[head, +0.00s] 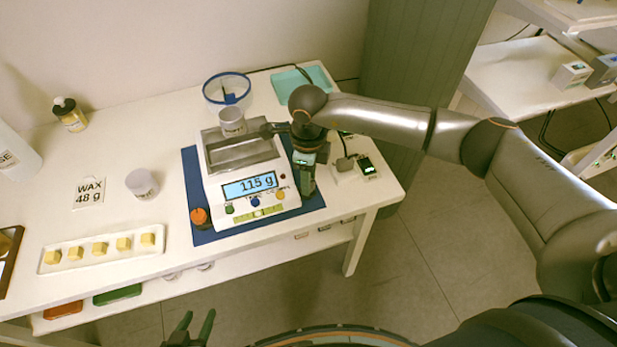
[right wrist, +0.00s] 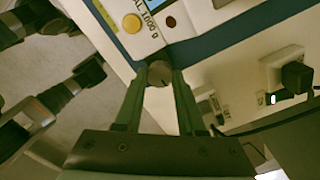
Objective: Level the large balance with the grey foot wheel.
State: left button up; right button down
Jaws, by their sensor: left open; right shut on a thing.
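The large balance (head: 226,209) is a white unit on a blue mat (head: 203,232). Its display (head: 249,187) reads 115 g. A yellow-green level strip (head: 258,213) sits on its front, too small to read. An orange foot wheel (head: 199,217) shows at the front left corner. My right gripper (head: 307,187) is at the balance's right side. In the right wrist view its fingers are shut on the grey foot wheel (right wrist: 159,74) at the corner. My left gripper (head: 190,329) is open and empty, away from the table.
A tray of yellow cubes (head: 104,261), a white cup (head: 142,184) and a WAX 48 g card (head: 89,192) lie on the left. A blue-rimmed bowl (head: 226,88) and a teal tray (head: 300,79) stand behind. A small device (head: 366,167) with a cable is right of my gripper.

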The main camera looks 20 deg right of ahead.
jog(key=shift+m, duration=0.4)
jog(key=c, duration=0.5)
grip_release()
notch_tip(320, 180, up, 13)
jog(key=shift+f+b, duration=0.2)
jog(key=shift+b, duration=0.15)
